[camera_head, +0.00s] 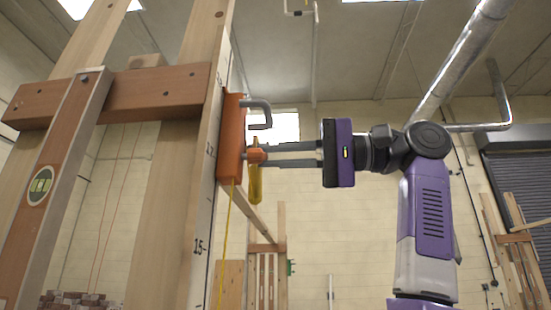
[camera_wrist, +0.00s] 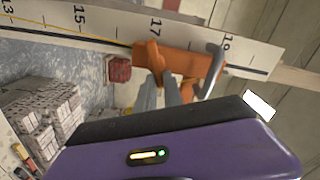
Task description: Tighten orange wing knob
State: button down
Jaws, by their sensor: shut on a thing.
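The orange wing knob (camera_head: 257,155) sits at the right face of an orange block (camera_head: 231,140), which is fixed against a numbered wooden pole (camera_head: 207,190). My gripper (camera_head: 267,154) reaches in from the right, level, with its fingers shut on the knob. In the wrist view the knob (camera_wrist: 154,56) shows at the fingertips (camera_wrist: 166,80), beside the orange block (camera_wrist: 190,61). The fingers partly hide the knob, so its exact turn angle cannot be told. A grey hooked rod (camera_head: 262,108) sticks out of the block just above the fingers.
A yellow upright piece (camera_head: 255,184) stands just beneath the knob, close to the fingers. A yellow line (camera_head: 233,240) runs down from the block. A wooden frame with a level (camera_head: 50,180) fills the left. Stacked blocks (camera_wrist: 45,105) show in the wrist view.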

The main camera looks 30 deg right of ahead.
jog(key=shift+s+a+m+b, duration=0.1)
jog(key=shift+m+b, duration=0.3)
jog(key=shift+m, duration=0.65)
jog(key=shift+s+a+m+b, duration=0.1)
jog(key=shift+m+b, duration=0.25)
jog(key=shift+m, duration=0.7)
jog(key=c, duration=1.5)
grip_release()
jog(key=shift+o, duration=0.9)
jog(key=shift+s+a, duration=0.1)
jog(key=shift+a, duration=0.05)
jog(key=shift+f+m, duration=0.15)
jog(key=shift+m, duration=0.15)
jog(key=b+v, duration=0.2)
jog(key=v, duration=0.6)
jog(key=shift+w, duration=0.2)
